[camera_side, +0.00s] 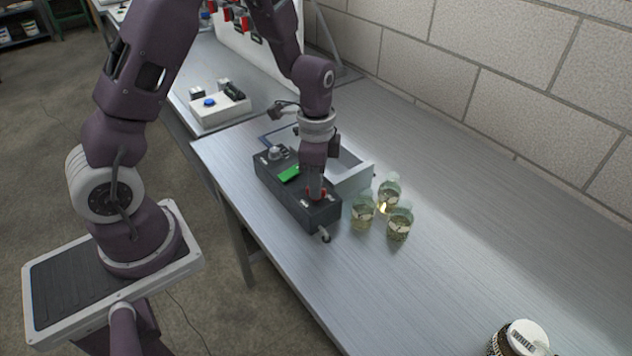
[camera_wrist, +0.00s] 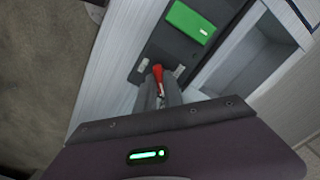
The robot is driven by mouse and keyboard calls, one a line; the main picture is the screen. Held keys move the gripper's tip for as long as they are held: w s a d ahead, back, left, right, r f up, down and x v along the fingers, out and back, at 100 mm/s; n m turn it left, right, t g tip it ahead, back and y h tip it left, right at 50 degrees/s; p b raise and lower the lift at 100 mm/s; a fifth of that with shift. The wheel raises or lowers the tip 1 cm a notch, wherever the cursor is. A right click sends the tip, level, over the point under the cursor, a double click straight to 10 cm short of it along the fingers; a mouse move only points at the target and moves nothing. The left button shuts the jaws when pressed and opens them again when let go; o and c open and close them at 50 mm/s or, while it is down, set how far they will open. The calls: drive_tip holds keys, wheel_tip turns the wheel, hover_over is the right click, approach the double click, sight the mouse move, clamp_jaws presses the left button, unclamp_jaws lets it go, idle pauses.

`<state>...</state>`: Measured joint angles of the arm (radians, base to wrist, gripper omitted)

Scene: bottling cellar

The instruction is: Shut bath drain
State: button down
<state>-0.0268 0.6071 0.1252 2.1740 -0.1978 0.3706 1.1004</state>
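The bath is a pale open-topped box (camera_side: 352,179) with a dark control housing (camera_side: 290,197) along its front, on the metal bench. The housing has a green display (camera_side: 289,174), which also shows in the wrist view (camera_wrist: 190,22). A red drain handle (camera_wrist: 157,72) sits near the right end of the housing, between two small pale labels. A short spout (camera_side: 324,235) sticks out low at that end. My gripper (camera_side: 316,194) points down at the red handle. In the wrist view its fingertips (camera_wrist: 160,86) are close together around the handle; whether they press on it is unclear.
Several glass jars of pale liquid (camera_side: 363,211) stand close to the right of the bath. A white box with a blue button (camera_side: 209,103) is on another bench behind. A dark container with a white lid (camera_side: 527,337) is at the near right. Mid-bench is clear.

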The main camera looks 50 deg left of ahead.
drive_tip(key=shift+n, duration=0.3)
drive_tip(key=n, duration=0.3)
drive_tip(key=shift+n, duration=0.3)
drive_tip(key=n, duration=0.4)
drive_tip(key=shift+n, duration=0.3)
drive_tip(key=n, duration=0.4)
drive_tip(key=shift+n, duration=2.5)
drive_tip(key=c, duration=1.5)
unclamp_jaws()
drive_tip(key=shift+o, duration=0.2)
